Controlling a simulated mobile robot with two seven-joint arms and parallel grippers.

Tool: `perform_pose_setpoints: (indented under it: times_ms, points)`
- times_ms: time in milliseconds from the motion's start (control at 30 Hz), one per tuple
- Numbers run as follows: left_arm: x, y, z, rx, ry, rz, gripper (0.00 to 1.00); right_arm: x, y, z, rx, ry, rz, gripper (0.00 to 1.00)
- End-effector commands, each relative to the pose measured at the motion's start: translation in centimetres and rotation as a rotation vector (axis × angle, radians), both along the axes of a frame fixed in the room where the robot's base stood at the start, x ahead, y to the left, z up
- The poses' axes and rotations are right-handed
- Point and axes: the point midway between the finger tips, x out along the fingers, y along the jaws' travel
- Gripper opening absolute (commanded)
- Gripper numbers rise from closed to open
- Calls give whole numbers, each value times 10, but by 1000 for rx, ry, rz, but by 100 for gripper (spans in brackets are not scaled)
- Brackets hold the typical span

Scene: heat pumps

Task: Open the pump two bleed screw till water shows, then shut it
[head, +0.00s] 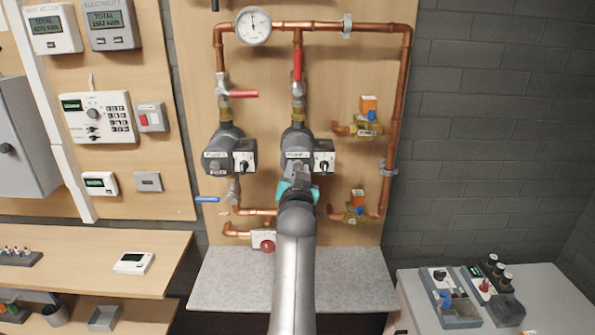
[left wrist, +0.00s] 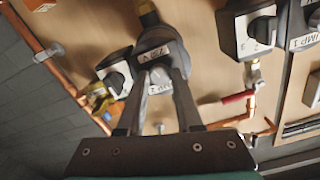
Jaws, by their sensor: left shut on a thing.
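Pump two (head: 297,140) is the right one of two grey pumps on the copper pipework, with a label plate and a black-and-white switch box (head: 324,157) on its right. My left gripper (head: 298,172) reaches up to the front of this pump. In the left wrist view its two fingers (left wrist: 158,76) close around the grey bleed screw (left wrist: 160,73) just by the label plate (left wrist: 155,53). The fingers hide most of the screw, and the head view hides it fully. I see no water at it. My right gripper is in neither view.
Pump one (head: 218,147) stands to the left, with a red-handled valve (head: 242,94) above and a blue-handled one (head: 207,199) below. A pressure gauge (head: 253,25) sits on the top pipe. A grey shelf (head: 235,285) juts out below. A side table (head: 545,285) holds parts.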

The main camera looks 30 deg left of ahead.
Motion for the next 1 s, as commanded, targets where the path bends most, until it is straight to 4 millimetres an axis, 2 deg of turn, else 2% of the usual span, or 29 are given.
perform_pose_setpoints:
  times_ms: [367, 400, 633, 1000]
  points:
    - [0, 0, 0, -4, -1, 0, 0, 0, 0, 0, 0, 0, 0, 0]
    - [0, 0, 0, -4, -1, 0, 38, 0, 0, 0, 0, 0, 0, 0]
    - [0, 0, 0, -3, -1, 0, 63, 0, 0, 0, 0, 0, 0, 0]
    - [0, 0, 0, -3, -2, 0, 64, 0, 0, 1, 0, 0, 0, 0]
